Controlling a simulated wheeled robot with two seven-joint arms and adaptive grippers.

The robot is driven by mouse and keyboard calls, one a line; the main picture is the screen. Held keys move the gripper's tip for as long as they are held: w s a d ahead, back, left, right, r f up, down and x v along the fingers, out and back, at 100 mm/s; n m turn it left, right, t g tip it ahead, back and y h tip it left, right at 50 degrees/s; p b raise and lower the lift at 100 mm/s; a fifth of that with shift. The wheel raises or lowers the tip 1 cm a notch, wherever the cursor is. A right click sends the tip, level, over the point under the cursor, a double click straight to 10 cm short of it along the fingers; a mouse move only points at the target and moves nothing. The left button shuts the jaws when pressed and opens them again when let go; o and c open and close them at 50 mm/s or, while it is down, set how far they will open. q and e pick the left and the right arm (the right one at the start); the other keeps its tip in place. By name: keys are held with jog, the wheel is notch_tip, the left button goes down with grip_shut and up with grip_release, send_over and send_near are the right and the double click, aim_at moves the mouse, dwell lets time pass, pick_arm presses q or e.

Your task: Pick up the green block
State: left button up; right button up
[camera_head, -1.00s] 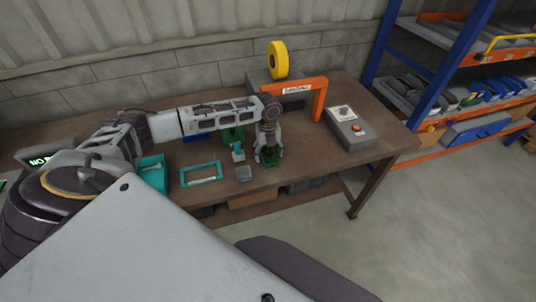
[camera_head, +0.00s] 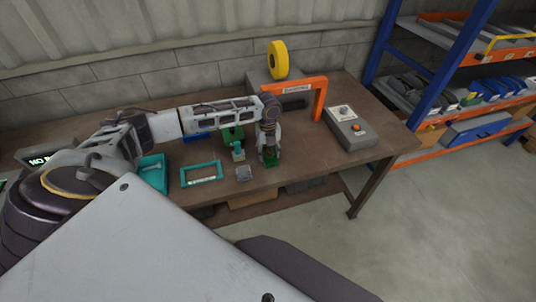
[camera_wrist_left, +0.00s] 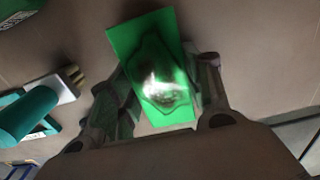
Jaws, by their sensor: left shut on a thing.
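The green block (camera_head: 270,159) stands near the front edge of the brown workbench in the head view. My left gripper (camera_head: 269,150) points down over it from above and is shut on it. In the left wrist view the green block (camera_wrist_left: 178,35) lies between the two fingers of my left gripper (camera_wrist_left: 165,95), with a bright glare on its face. I cannot tell whether the block touches the bench. My right gripper does not show.
A teal-and-green part (camera_head: 236,145) stands close by. An orange arch (camera_head: 319,100) and a grey button box (camera_head: 348,128) stand to the right.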

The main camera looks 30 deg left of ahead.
aim_at(268, 151)
pick_arm(q)
jog(key=shift+r, duration=0.1)
jog(key=shift+w+r+b, duration=0.1)
jog(key=shift+r+b, duration=0.2)
jog(key=shift+r, duration=4.65)
jog(key=shift+p, duration=0.8)
jog(key=shift+n, duration=0.4)
